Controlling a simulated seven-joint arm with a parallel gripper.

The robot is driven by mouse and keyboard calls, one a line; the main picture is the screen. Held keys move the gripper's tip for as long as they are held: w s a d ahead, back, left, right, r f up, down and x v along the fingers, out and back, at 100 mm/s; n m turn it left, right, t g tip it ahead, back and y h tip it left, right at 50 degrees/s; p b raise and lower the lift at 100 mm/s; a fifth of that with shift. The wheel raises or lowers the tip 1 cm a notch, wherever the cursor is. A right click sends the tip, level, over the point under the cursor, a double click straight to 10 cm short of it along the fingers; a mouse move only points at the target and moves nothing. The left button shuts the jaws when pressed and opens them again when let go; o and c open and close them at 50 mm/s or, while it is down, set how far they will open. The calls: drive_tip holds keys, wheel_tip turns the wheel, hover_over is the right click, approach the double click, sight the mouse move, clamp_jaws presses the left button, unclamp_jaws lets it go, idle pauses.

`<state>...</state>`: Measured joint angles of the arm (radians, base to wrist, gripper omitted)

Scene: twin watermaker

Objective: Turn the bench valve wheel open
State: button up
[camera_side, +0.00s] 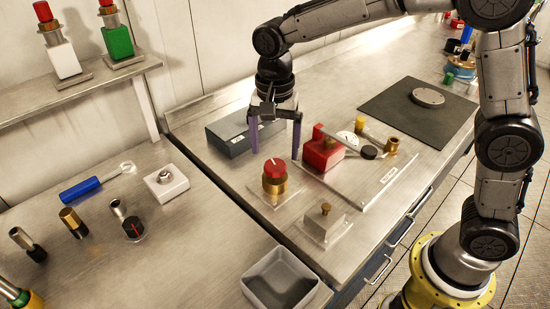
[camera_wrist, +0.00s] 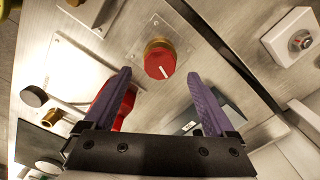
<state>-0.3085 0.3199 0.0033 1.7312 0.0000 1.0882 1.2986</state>
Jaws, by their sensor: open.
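The bench valve wheel is most likely the red round knob (camera_side: 274,168) with a white pointer line, on a brass body fixed to a square plate on the bench. In the wrist view the red knob (camera_wrist: 160,64) lies ahead of the fingertips, roughly centred between them. My gripper (camera_side: 275,155) is open and empty, with two purple fingers pointing down. In the side view it hangs above and behind the knob; the fingers appear apart from it. It also shows in the wrist view (camera_wrist: 160,75). Nothing hides the knob.
A red block (camera_side: 323,154) with a gauge (camera_side: 347,139) stands close right of my gripper. A dark grey box (camera_side: 230,133) lies behind left. A small block with a brass knob (camera_side: 325,214) stands in front. A grey open bin (camera_side: 279,280) is at the front edge.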

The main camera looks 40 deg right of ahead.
sight(275, 165)
drive_tip(key=shift+f, duration=2)
drive_tip(key=shift+c, duration=0.2)
drive_tip(key=c, duration=1.3)
drive_tip(key=shift+c, duration=0.2)
